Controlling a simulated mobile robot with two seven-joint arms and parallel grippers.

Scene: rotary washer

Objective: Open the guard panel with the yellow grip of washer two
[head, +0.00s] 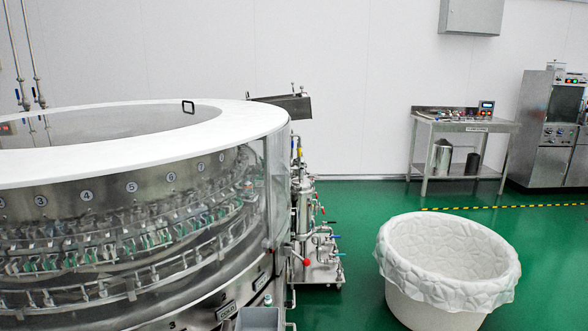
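A large round rotary washer (120,158) with a broad white top ring fills the left side of the head view. Clear curved guard panels (262,190) wrap its side, with numbered stations and metal clamps visible behind them. A small dark handle (188,107) stands on the top ring. I cannot make out a yellow grip on any panel, nor a label saying which washer this is. Much of the washer's near side is cut off by the frame. Neither of my grippers is in view.
A wide white lined bin (450,262) stands on the green floor at right. Metal pipework with valves (312,235) stands beside the washer. A grey box (258,319) is at the bottom edge. A steel table (462,125) and cabinet (545,130) stand at the back.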

